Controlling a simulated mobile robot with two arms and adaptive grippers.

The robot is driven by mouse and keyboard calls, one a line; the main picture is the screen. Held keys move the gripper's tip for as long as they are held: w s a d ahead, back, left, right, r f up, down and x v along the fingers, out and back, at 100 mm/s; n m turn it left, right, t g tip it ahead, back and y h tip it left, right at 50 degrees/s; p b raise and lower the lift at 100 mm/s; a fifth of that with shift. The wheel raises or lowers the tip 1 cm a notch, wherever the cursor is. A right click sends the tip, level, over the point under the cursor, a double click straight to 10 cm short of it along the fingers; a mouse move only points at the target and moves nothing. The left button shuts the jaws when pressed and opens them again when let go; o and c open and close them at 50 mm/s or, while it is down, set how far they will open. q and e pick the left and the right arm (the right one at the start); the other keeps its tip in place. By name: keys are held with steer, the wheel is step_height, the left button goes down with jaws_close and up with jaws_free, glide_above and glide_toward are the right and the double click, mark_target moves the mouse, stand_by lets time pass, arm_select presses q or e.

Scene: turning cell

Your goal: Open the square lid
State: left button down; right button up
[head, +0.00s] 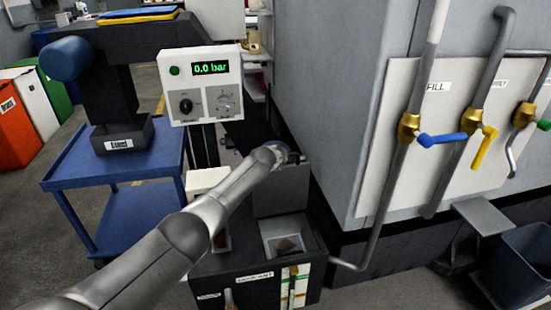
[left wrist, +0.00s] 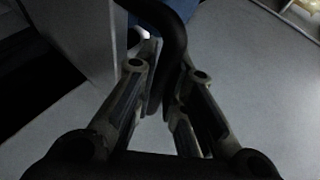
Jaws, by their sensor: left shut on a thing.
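The square lid (head: 280,190) is a dark grey plate in the head view. It stands raised, roughly upright, behind a light-rimmed square opening (head: 268,238) in the top of a dark box (head: 225,264). Something brown lies inside the opening. My left gripper (head: 291,156) is at the lid's upper edge, partly hidden by my own arm. In the left wrist view, the fingers of my left gripper (left wrist: 165,75) are closed around a dark curved handle (left wrist: 172,38). My right gripper is in neither view.
A panel (head: 202,84) reading 0.0 bar stands behind my arm. A blue cart (head: 125,165) is at left. A grey cabinet (head: 325,100) with pipes and coloured valve levers rises close on the right. A dark bin (head: 522,265) stands at far right.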

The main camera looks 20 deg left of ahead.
arm_select(q)
steer(key=shift+w+a+r, duration=0.1)
steer(key=shift+w+a, duration=0.1)
steer(key=shift+w, duration=0.15)
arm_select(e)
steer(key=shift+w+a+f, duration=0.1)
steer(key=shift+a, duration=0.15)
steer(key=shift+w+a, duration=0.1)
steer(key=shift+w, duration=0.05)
arm_select(q)
steer(key=c, duration=1.8)
jaws_free()
steer(key=shift+o, duration=0.2)
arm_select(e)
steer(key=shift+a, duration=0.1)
arm_select(q)
steer(key=shift+s, duration=0.2)
steer(key=v, duration=1.1)
steer(key=shift+s+r, duration=0.2)
steer(key=shift+r, duration=0.15)
